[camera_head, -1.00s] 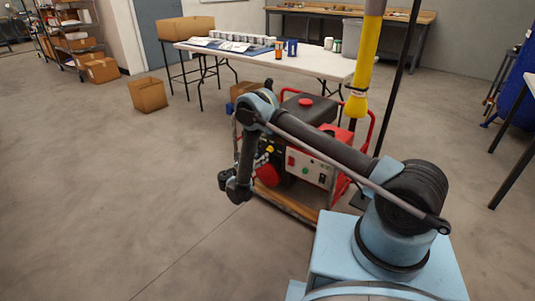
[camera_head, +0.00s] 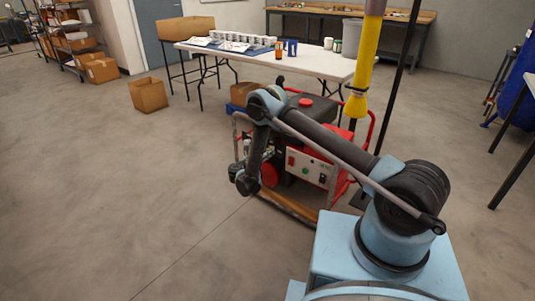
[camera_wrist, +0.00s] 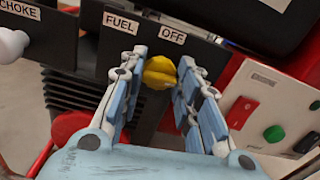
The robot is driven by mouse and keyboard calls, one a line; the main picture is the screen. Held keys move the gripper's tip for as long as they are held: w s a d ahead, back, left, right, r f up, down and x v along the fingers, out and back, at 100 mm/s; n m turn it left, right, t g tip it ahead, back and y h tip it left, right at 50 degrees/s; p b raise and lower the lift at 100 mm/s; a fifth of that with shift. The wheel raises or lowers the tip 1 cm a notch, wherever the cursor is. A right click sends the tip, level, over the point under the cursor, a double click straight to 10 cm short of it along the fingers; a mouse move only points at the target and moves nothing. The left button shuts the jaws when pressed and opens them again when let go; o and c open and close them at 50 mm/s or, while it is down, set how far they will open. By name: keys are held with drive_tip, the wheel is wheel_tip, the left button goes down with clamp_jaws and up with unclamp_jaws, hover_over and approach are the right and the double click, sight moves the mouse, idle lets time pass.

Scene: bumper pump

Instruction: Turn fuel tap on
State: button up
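The yellow fuel tap (camera_wrist: 160,72) shows in the wrist view below a label panel (camera_wrist: 150,28) reading "FUEL" and "OFF". My gripper (camera_wrist: 158,62) is open, with one blue-and-white finger on each side of the tap. The left finger is very close to the tap; I cannot tell whether it touches. A small gap shows on the right. The tap belongs to the red generator (camera_head: 312,168), which stands on a low wooden base in the head view. There my gripper (camera_head: 243,182) is at the generator's left side, and the tap is hidden.
In the wrist view a white choke knob (camera_wrist: 12,43) is at the left. A panel (camera_wrist: 262,108) with red and green buttons is at the right. In the head view a white table (camera_head: 310,62) stands behind the generator, and a yellow-and-black post (camera_head: 366,60) rises beside it.

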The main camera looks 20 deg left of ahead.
drive_tip(key=shift+c, duration=1)
drive_tip(key=shift+m, duration=0.6)
drive_tip(key=o, duration=1.1)
drive_tip(key=shift+c, duration=0.2)
drive_tip(key=shift+s, duration=0.15)
drive_tip(key=v, duration=1.1)
drive_tip(key=shift+s+a, duration=0.15)
drive_tip(key=shift+s, duration=0.15)
drive_tip(key=shift+s+f, duration=0.1)
